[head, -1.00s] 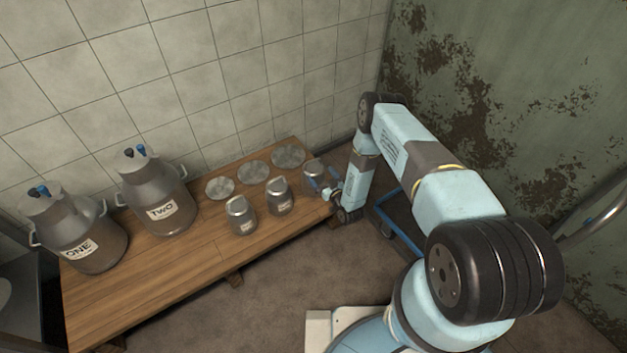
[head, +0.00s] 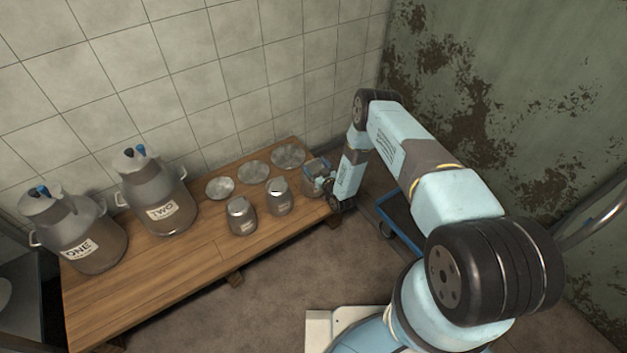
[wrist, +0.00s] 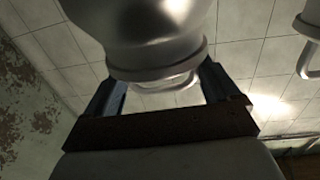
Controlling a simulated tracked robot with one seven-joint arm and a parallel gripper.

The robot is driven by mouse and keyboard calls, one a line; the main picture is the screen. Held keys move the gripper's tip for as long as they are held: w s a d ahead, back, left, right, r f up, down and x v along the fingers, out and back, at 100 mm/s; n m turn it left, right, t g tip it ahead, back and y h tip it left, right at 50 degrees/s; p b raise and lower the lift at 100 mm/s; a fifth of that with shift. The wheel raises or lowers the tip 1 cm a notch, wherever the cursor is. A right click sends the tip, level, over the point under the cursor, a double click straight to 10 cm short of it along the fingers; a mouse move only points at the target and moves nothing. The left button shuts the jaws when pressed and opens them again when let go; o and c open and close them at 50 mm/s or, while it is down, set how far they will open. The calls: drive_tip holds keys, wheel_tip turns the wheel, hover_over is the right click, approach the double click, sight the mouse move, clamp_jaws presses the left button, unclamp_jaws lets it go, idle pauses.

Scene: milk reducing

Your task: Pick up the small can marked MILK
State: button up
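Three small metal cans stand on the wooden table: a left can (head: 241,214), a middle can (head: 279,197) and a right can (head: 311,181). The left and middle ones carry labels too small to read; the right one's label is hidden. My gripper (head: 322,178) is at the right can, reaching in from the right. In the wrist view the two blue fingers of my gripper (wrist: 162,88) are spread, with a rounded metal can (wrist: 150,30) between and beyond them. Whether either finger touches it I cannot tell.
Two large cans marked ONE (head: 85,240) and TWO (head: 160,205) stand on the left of the wooden table (head: 160,285). Three flat metal discs (head: 253,170) lie behind the small cans. A tiled wall is behind, and a blue cart (head: 396,218) stands at right.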

drive_tip(key=c, duration=1.5)
drive_tip(key=shift+c, duration=0.6)
